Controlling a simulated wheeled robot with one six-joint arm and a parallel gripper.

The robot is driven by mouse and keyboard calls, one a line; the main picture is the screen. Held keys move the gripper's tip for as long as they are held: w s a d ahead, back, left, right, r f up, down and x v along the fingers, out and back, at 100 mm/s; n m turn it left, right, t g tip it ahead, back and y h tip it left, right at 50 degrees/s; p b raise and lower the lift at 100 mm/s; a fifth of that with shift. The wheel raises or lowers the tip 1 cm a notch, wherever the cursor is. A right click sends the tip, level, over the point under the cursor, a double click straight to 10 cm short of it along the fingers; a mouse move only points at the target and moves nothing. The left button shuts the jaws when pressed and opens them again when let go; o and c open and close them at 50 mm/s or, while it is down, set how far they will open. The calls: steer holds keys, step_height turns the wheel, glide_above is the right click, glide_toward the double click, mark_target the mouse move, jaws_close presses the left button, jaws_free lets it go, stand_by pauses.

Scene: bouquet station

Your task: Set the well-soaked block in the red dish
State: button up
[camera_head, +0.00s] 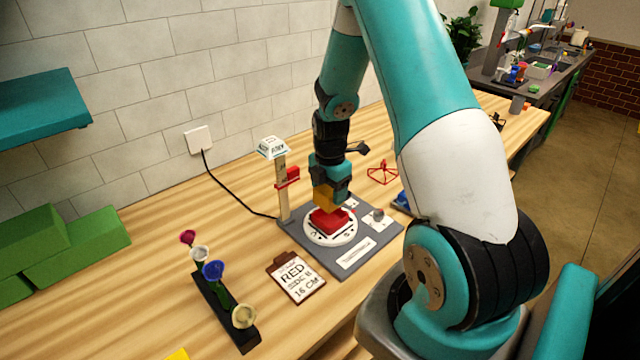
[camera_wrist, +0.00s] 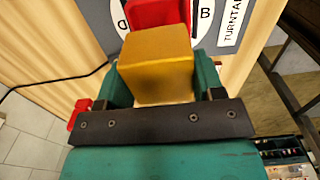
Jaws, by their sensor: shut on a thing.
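My gripper (camera_head: 329,190) points down over the turntable and is shut on an ochre-yellow block (camera_head: 324,205). In the wrist view the block (camera_wrist: 158,65) sits between my two green fingers (camera_wrist: 160,85). The red dish (camera_head: 333,222) lies on the white lettered disc (camera_head: 345,238) of the grey turntable base (camera_head: 360,262), directly below the block. The dish also shows beyond the block in the wrist view (camera_wrist: 155,12). The block's lower end is at or just above the dish; I cannot tell whether it touches. Part of the dish is hidden behind the block.
A wooden post (camera_head: 283,200) with a red slider stands at the base's back left corner. A card reading RED (camera_head: 296,277) lies in front. A dark rack (camera_head: 226,312) with several flowers stands front left. Green blocks (camera_head: 80,245) are at left. A red wire frame (camera_head: 383,174) stands behind.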

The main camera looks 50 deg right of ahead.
steer(key=shift+s+d+f+b, duration=0.1)
steer(key=shift+d+f+b, duration=0.05)
steer(key=shift+f+b, duration=2.2)
steer(key=shift+f+p, duration=0.35)
steer(key=shift+f, duration=0.05)
steer(key=o, duration=1.2)
steer(key=shift+o, duration=0.2)
steer(key=shift+r+p, duration=2.75)
steer(key=shift+r, duration=0.8)
